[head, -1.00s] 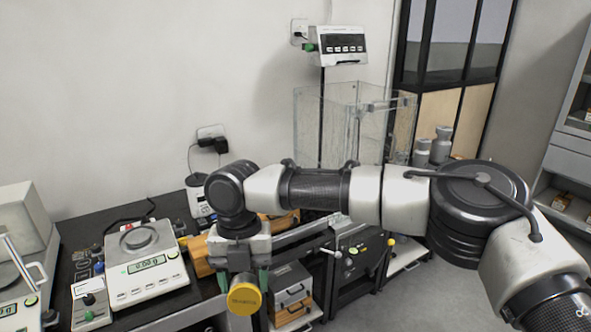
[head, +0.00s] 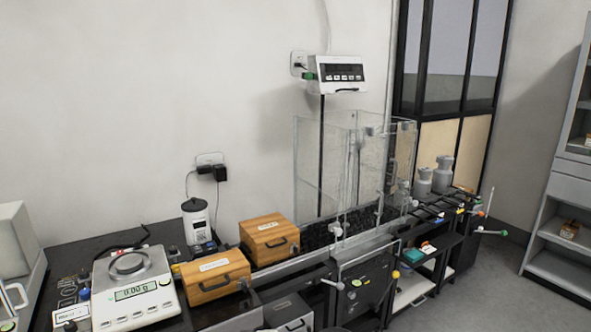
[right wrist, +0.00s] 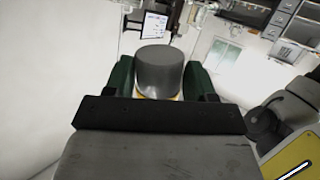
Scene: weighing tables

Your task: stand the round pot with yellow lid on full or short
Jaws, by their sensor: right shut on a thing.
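In the right wrist view the round pot (right wrist: 160,70) is a grey cylinder with a thin yellow edge low down, where its lid mostly hides behind the gripper body. My right gripper (right wrist: 159,80) is shut on it, one dark green finger on each side. Neither arm shows in the head view. Two wooden boxes stand on the dark bench there, a front one (head: 214,279) and a back one (head: 269,240), each with a label on top too small to read. I cannot tell which places are full and short.
A white balance (head: 135,292) reading 0.00 g stands left of the boxes, with a small switch box (head: 72,320) beside it. Grey bottles (head: 443,175) stand farther right. Open floor lies at the right.

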